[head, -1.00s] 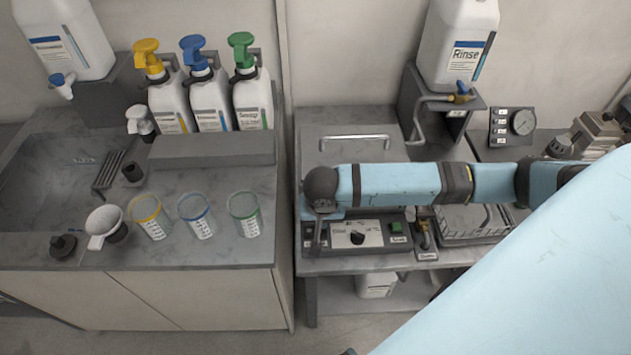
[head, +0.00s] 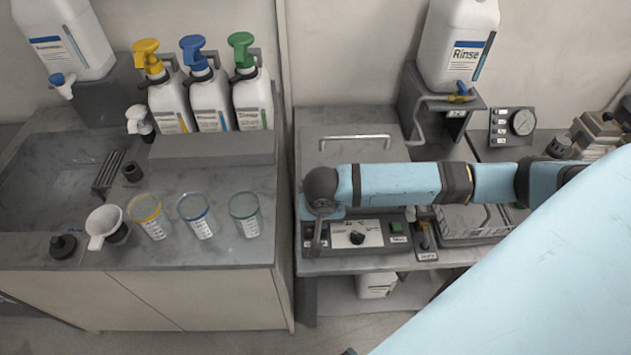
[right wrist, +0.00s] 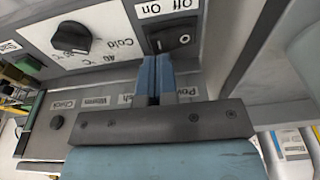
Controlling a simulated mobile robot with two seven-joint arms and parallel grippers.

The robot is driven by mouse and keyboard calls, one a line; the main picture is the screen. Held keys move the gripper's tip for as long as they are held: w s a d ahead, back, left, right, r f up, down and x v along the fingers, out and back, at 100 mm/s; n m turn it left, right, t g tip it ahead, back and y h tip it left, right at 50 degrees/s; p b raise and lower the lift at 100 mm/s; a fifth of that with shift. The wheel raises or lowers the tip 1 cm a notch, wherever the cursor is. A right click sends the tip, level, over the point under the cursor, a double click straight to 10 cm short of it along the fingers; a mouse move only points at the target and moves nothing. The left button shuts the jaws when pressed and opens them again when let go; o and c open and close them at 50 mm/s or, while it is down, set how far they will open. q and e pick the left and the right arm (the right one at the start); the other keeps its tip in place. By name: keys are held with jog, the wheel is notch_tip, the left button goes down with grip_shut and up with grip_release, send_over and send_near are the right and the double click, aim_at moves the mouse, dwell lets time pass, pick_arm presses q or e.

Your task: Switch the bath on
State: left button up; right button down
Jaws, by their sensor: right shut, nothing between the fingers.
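The bath (head: 345,125) is a grey metal unit with a bar handle on its lid. Its front panel has a black dial (head: 357,238), which also shows in the right wrist view (right wrist: 72,38). A black rocker switch (right wrist: 172,38) marked I and O sits under an Off/On label (right wrist: 168,8) in the right wrist view. My right gripper (right wrist: 152,64) is shut and empty, its blue fingertips at the near edge of the switch; contact cannot be told. In the head view the right gripper (head: 317,238) points down at the panel's left end and hides the switch. My left gripper is out of view.
A green button (head: 397,228) and a small tap (head: 424,240) are right of the dial. A rinse canister (head: 455,45) stands behind on a bracket. A wire basket (head: 470,222) lies to the right. Cups and pump bottles (head: 208,100) stand on the left counter.

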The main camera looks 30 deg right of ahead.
jog(key=shift+f, duration=1.2)
dwell(1.0)
jog(key=shift+r, duration=0.1)
notch_tip(320, 180, up, 3)
jog(key=p, duration=0.3)
jog(key=shift+p, duration=0.4)
jog(key=shift+r+p, duration=0.85)
jog(key=shift+p, duration=0.25)
jog(key=shift+r+p, duration=0.55)
jog(key=shift+p, duration=0.1)
jog(key=shift+r+p, duration=0.6)
jog(key=shift+p, duration=0.2)
jog(key=shift+f, duration=0.1)
